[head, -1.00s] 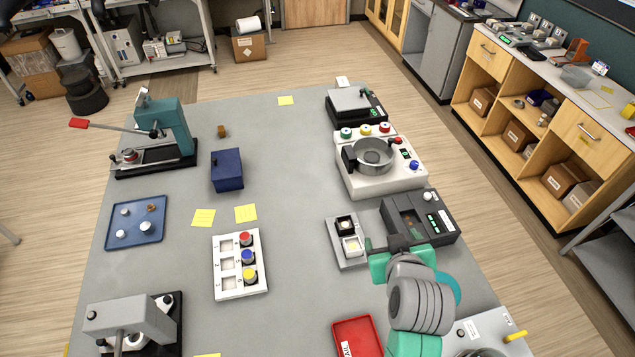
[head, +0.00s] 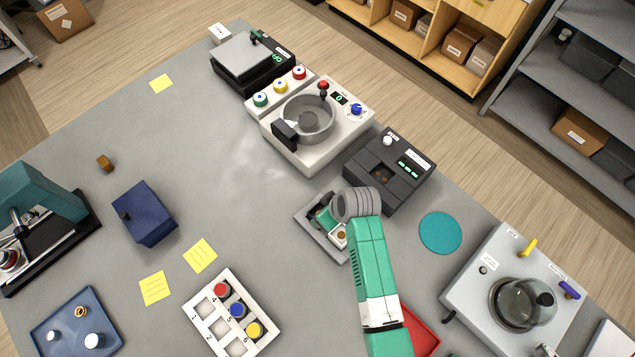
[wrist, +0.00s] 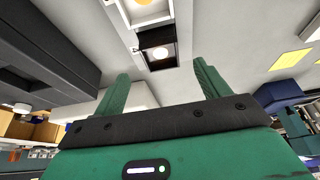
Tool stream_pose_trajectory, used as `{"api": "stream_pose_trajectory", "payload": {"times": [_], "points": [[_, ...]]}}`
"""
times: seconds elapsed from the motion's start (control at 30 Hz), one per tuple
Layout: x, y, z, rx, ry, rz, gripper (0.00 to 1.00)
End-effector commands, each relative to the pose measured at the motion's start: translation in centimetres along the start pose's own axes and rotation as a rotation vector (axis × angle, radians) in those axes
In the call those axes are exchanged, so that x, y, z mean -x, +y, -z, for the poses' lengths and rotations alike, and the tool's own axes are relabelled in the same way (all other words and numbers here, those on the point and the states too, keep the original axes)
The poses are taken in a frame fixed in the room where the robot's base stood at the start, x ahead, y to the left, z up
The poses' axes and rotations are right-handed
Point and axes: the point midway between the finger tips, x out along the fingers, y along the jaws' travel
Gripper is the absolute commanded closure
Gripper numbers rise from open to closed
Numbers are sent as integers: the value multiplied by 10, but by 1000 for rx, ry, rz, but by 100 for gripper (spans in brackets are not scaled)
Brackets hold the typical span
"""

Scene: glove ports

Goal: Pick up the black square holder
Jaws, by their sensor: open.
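The black square holder (wrist: 158,40) shows in the wrist view, with a pale round piece in its middle. It sits beside the white square holder (wrist: 146,13), which has a yellowish centre. Both are on a small grey tray; in the head view I see the tray's edge (head: 313,236) and the white holder (head: 340,236). There my gripper (head: 322,213) covers most of the black holder's place. In the wrist view my gripper (wrist: 162,72) is open and empty, its green fingers apart. The black holder appears beyond and between the fingertips; the remaining gap is hard to judge.
A dark grey device (head: 408,190) with green displays stands right of the tray. A white machine with a metal bowl (head: 308,118) is behind it. A red tray (head: 420,330) lies in front, partly behind my arm.

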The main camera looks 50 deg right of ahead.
Motion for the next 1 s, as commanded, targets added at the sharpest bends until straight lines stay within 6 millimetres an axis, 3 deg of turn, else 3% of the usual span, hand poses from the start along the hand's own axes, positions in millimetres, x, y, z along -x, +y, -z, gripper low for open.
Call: {"api": "stream_pose_trajectory", "payload": {"times": [0.13, 0.37, 0.63, 0.9, 1.0], "points": [[-10, 0, 0, 0, 0, 0, 25], [-48, -2, -1, 0, 0, -1, 25], [-53, -2, 0, 0, 2, -2, 25], [-52, -2, 0, 0, 2, -2, 76], [-52, -2, 0, 0, 2, -2, 76]]}}
